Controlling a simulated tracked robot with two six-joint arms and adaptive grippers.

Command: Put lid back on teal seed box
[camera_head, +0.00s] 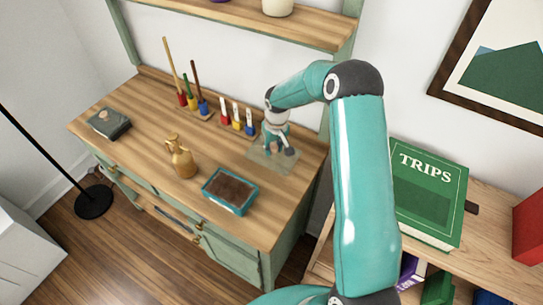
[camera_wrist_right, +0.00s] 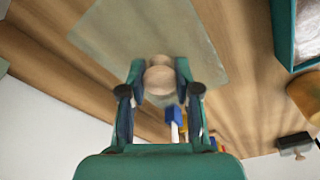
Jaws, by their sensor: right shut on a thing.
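The teal seed box (camera_head: 251,200) stands open on the wooden worktop, with dark brown contents showing inside. Part of its teal wall (camera_wrist_right: 283,38) shows at the upper right of the right wrist view. The lid (camera_head: 258,158) is a clear, pale pane to the right of and behind the box. In the right wrist view the lid (camera_wrist_right: 130,38) has a round wooden knob (camera_wrist_right: 159,78). My right gripper (camera_head: 278,149) is shut on this knob, one finger on each side (camera_wrist_right: 160,76). I cannot tell whether the lid touches the worktop. My left gripper is not in view.
A brass jug (camera_head: 181,160) stands left of the box. The worktop in front of the jug is clear.

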